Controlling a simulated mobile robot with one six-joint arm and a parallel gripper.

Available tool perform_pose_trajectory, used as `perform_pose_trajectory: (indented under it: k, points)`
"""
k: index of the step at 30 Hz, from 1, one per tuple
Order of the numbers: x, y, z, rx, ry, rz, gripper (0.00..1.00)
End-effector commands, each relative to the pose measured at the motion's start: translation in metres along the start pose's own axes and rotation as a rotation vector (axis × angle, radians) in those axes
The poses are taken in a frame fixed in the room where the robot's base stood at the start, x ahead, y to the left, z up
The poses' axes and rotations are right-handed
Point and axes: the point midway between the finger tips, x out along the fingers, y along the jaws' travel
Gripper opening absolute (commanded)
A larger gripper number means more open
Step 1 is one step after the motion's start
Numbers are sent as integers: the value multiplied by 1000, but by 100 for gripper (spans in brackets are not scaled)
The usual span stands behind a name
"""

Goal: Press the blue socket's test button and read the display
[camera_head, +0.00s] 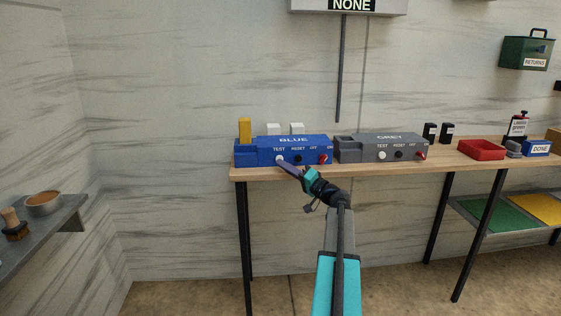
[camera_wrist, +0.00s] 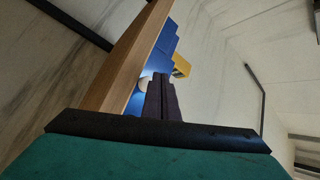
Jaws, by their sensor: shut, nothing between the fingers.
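The blue socket (camera_head: 300,142) sits at the left end of the wooden table, with TEST, RESET and OFF labels on its front. A yellow block (camera_head: 244,129) stands upright at its left end. My gripper (camera_head: 281,161) is shut and empty, its tip at the socket's front by the TEST label. The tip hides the test button in the head view. In the wrist view the whitish test button (camera_wrist: 145,82) shows right beside the shut fingers (camera_wrist: 160,95); I cannot tell whether they touch it. The display (camera_head: 350,5) on the wall reads NONE; its top is cut off.
A grey socket (camera_head: 385,142) with its own buttons stands right of the blue one. Two white blocks (camera_head: 297,128) show behind the blue socket. A red tray (camera_head: 481,149) and a blue DONE tray (camera_head: 537,148) are further right. A shelf (camera_head: 45,222) juts out at left.

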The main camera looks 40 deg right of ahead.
Motion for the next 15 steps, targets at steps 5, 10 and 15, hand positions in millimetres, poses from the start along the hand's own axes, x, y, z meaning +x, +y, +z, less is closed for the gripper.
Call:
perform_pose_trajectory:
  k: [5, 10, 15]
  points:
    - [-8, -5, 6, 0, 0, 0, 0]
    - [-16, -10, 12, 0, 0, 0, 0]
    - [-23, -16, 18, -1, 0, -1, 0]
